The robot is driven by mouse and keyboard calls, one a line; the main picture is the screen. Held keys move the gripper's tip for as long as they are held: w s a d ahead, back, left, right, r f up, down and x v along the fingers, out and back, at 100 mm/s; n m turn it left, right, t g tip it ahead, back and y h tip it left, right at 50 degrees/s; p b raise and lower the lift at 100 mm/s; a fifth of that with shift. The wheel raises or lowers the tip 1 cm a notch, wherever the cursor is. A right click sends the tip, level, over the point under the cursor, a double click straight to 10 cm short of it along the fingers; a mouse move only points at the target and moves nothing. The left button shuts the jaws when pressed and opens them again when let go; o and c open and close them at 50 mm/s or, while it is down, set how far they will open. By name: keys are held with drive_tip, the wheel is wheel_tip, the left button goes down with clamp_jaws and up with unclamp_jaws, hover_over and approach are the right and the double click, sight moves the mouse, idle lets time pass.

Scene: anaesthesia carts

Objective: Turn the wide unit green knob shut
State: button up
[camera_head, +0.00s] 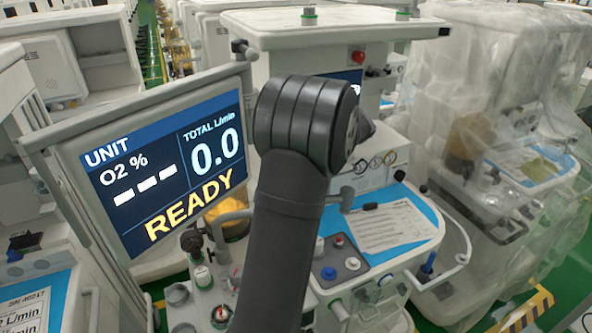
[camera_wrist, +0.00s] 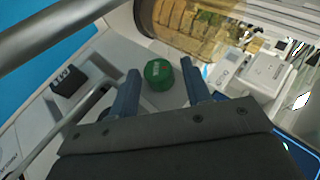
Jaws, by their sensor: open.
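A round green knob (camera_wrist: 158,74) with small pale lettering on its face shows in the wrist view, on a pale surface. My gripper (camera_wrist: 160,80) is open, with one dark blue finger to the left of the knob and one to the right. Gaps show between the knob and both fingers, and nothing is held. I cannot tell how far the fingertips are from the knob in depth. In the head view my own dark arm covers the middle, and neither my gripper nor this knob can be made out there.
In the head view, a screen (camera_head: 165,165) reading READY stands left of my arm. A blue worktop (camera_head: 425,213) with a paper sheet (camera_head: 385,228) lies to the right. A plastic-covered cart (camera_head: 500,130) stands at far right. A grey rail (camera_wrist: 60,28) crosses the wrist view's upper left.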

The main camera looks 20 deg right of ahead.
drive_tip(key=shift+a+r+n+h, duration=0.15)
drive_tip(key=shift+n+h, duration=0.15)
drive_tip(key=shift+h, duration=0.9)
drive_tip(key=h, duration=0.3)
drive_tip(key=shift+a+r+n+h, duration=0.1)
drive_tip(key=shift+a+n+h, duration=0.2)
drive_tip(key=shift+a+n, duration=0.1)
drive_tip(key=v, duration=1.7)
drive_tip(key=shift+w+r, duration=0.2)
drive_tip(key=shift+r, duration=0.05)
drive_tip(key=shift+d+f, duration=0.1)
drive_tip(key=shift+d, duration=0.05)
drive_tip(key=s+d+f+m+t+y, duration=0.5)
drive_tip(key=d+f+y, duration=0.2)
drive_tip(key=d+f, duration=0.3)
drive_tip(key=x, duration=1.2)
drive_tip(key=a+x, duration=0.1)
drive_tip(key=x, duration=0.5)
drive_tip(key=shift+s, duration=0.3)
drive_tip(key=shift+c, duration=0.4)
